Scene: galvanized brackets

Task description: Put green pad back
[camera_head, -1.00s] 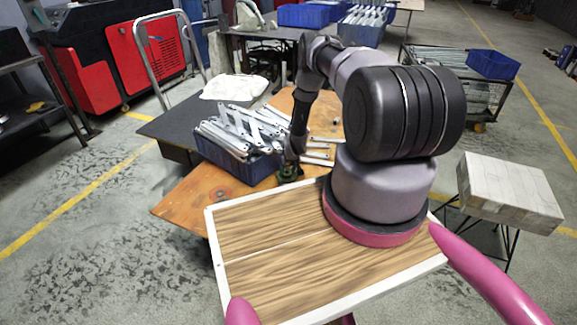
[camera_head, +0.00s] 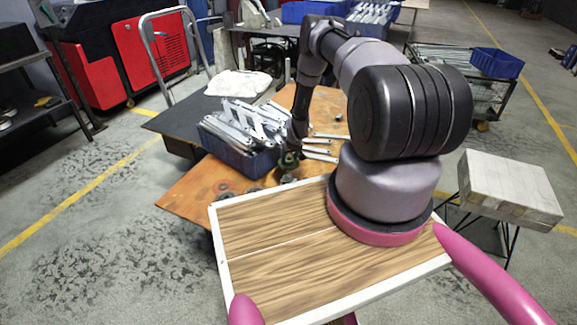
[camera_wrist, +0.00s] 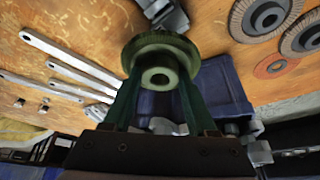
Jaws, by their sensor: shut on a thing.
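The green pad (camera_wrist: 160,55) is a round disc with a hub and a central hole. My gripper (camera_wrist: 160,82) is shut on it, with one finger on each side of the hub in the wrist view. In the head view the gripper (camera_head: 290,157) holds the pad (camera_head: 288,161) over the wooden table, just right of the blue bin. The pad looks raised above the tabletop, but the gap is hard to judge.
The blue bin (camera_head: 236,163) of metal brackets stands on the wooden table (camera_head: 190,190). Grinding discs (camera_wrist: 302,36) lie at right in the wrist view, and loose brackets (camera_wrist: 70,66) at left. A wood-topped tray (camera_head: 280,240) of mine is in front.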

